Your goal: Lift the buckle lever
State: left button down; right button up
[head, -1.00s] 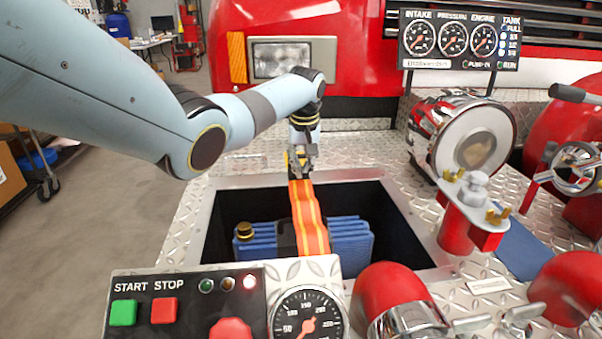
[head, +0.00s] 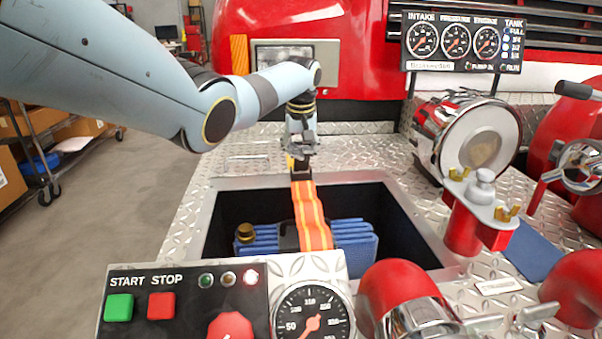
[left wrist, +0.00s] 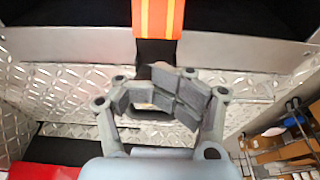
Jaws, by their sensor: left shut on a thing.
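An orange strap with yellow stripes (head: 309,215) runs over a blue ribbed battery-like block (head: 352,240) in a dark recess. At its far end is a black buckle (head: 301,174) by the recess rim. The buckle also shows in the left wrist view (left wrist: 155,53). My left gripper (head: 299,160) is just above and behind the buckle, shut on the buckle lever. In the left wrist view its fingers (left wrist: 160,95) close together and hide most of the lever. My right gripper is out of view.
A control panel (head: 185,295) with START and STOP buttons and a gauge stands in front of the recess. A chrome-rimmed round cap (head: 480,140) and red fittings (head: 470,225) stand to the right. Tread plate (head: 365,150) behind the recess is mostly clear.

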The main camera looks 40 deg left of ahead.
pick_arm(q)
jog(key=shift+x, duration=1.05)
jog(key=shift+w+b, duration=0.1)
jog(key=shift+b, duration=0.3)
jog(key=shift+w+d, duration=0.1)
jog(key=shift+w, duration=0.05)
jog(key=shift+w+a+r+g+b, duration=0.1)
jog(key=shift+w+a+g+b, duration=0.3)
jog(key=shift+b, duration=0.5)
jog(key=r+p, duration=0.8)
jog(key=p, duration=0.1)
jog(key=shift+s+d+r+p, duration=0.3)
jog(key=shift+r+p, duration=0.1)
jog(key=shift+f, duration=0.1)
